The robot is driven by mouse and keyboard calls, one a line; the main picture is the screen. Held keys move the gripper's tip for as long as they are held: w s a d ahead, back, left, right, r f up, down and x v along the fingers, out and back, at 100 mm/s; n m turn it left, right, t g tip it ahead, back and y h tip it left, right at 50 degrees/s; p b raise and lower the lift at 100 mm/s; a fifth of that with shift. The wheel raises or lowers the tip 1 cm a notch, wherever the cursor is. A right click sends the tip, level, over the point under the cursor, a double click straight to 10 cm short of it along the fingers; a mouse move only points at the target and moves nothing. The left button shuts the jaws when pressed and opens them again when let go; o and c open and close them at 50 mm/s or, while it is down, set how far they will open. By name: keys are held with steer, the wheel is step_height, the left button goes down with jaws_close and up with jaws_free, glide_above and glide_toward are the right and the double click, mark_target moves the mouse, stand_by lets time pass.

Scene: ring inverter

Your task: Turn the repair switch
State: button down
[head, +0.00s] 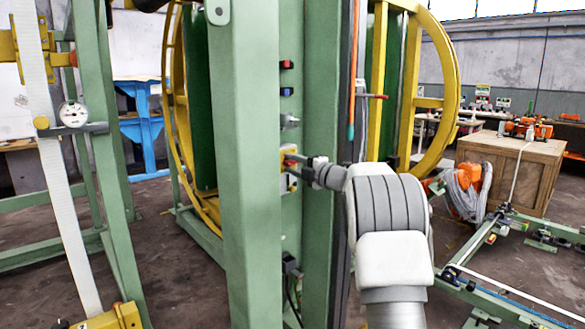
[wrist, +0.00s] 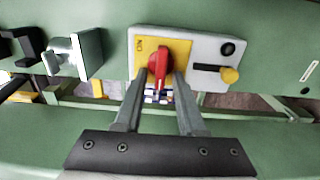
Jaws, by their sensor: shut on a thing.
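The repair switch appears as a red rotary handle (wrist: 160,65) on a yellow plate (wrist: 181,50), part of a grey box on a green machine post. In the wrist view the handle stands nearly upright, with small lettering at the plate's upper left. My gripper (wrist: 161,78) is shut on the red handle, one finger on each side of its lower part.
Right of the plate are a black round part and a yellow-tipped lever (wrist: 230,75). A metal switch (wrist: 65,55) is to the left. In the head view, green posts (head: 245,170) flank the switch panel. A wooden crate (head: 508,175) stands at right.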

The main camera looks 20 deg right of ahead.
stand_by(0.4)
steer(key=c, duration=0.9)
jaws_free()
steer(key=shift+s+d, duration=0.1)
steer(key=p+v, duration=0.2)
steer(key=v, duration=1.5)
steer(key=shift+s+f, duration=0.1)
steer(key=shift+s, duration=0.05)
